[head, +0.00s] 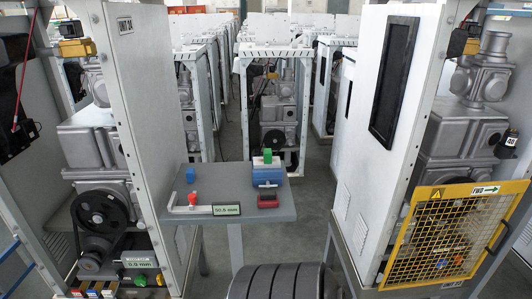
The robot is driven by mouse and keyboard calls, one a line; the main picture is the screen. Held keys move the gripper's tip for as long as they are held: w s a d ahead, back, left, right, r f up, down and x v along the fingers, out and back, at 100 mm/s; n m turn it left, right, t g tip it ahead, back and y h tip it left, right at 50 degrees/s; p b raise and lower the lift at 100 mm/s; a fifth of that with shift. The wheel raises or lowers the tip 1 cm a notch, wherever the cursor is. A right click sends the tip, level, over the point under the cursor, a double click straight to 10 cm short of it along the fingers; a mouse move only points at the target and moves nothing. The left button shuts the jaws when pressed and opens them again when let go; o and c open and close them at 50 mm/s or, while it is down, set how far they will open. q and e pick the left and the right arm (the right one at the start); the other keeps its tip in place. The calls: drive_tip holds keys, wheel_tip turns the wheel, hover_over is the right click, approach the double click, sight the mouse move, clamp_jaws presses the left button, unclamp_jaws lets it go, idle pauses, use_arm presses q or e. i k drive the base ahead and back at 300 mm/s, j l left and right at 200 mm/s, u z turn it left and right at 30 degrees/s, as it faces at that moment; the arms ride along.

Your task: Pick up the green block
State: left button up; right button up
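A small green block (267,155) stands upright at the top of a stack on the grey table (215,178). Below it are a white piece (258,162) and a blue block (267,178). It seems to rest on the white piece, but the contact is too small to make out. Neither of my grippers shows in the head view.
On the same table, a dark red block (267,201) lies in front of the stack. Tall dispenser cabinets flank the table, the right one with a yellow mesh guard (440,235).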

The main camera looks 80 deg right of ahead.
sight(267, 152)
drive_tip(key=z, duration=2.25)
